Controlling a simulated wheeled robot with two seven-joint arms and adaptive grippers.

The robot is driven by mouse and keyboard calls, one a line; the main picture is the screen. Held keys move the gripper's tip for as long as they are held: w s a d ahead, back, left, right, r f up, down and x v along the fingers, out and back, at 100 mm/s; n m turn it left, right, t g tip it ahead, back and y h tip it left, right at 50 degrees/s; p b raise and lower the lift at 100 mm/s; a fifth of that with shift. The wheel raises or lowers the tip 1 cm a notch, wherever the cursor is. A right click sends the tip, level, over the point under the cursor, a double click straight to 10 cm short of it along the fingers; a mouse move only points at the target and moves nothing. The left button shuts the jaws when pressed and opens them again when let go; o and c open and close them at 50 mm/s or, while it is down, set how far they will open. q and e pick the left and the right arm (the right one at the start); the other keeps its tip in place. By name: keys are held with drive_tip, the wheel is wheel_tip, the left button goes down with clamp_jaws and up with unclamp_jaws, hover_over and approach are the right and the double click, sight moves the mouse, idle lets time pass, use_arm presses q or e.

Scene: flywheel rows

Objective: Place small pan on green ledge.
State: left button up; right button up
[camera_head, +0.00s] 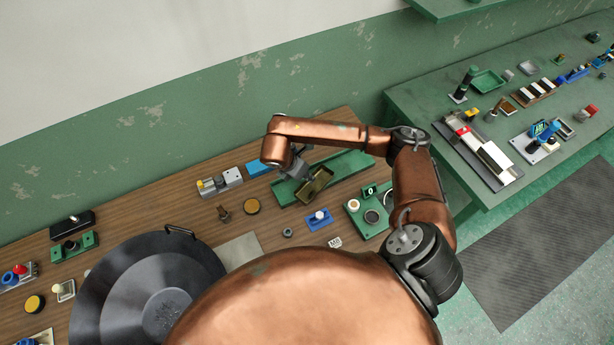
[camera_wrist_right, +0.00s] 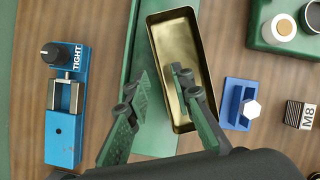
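The small pan (camera_head: 316,186) is a brass-coloured rectangular dish, seen below my right gripper (camera_head: 298,172). In the right wrist view the pan (camera_wrist_right: 178,45) is empty and its long side overlaps the green ledge (camera_wrist_right: 153,138). The long green ledge (camera_head: 350,164) lies on the wooden table. In the wrist view my right gripper (camera_wrist_right: 160,78) is open, one finger over the pan's inside and the other outside its left wall. I cannot tell whether the pan rests fully on the ledge. My left gripper is not in view.
A blue clamp-like block marked TIGHT (camera_wrist_right: 66,110) lies left of the ledge. A blue holder (camera_head: 318,219) and a green holder with round parts (camera_head: 368,212) stand nearby. A large dark round plate (camera_head: 140,285) fills the table's left. A green bench (camera_head: 430,95) stands at right.

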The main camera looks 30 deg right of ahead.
drive_tip(key=v, duration=1)
drive_tip(key=shift+r, duration=0.25)
drive_tip(key=shift+w+a, duration=0.1)
drive_tip(key=shift+a, duration=0.05)
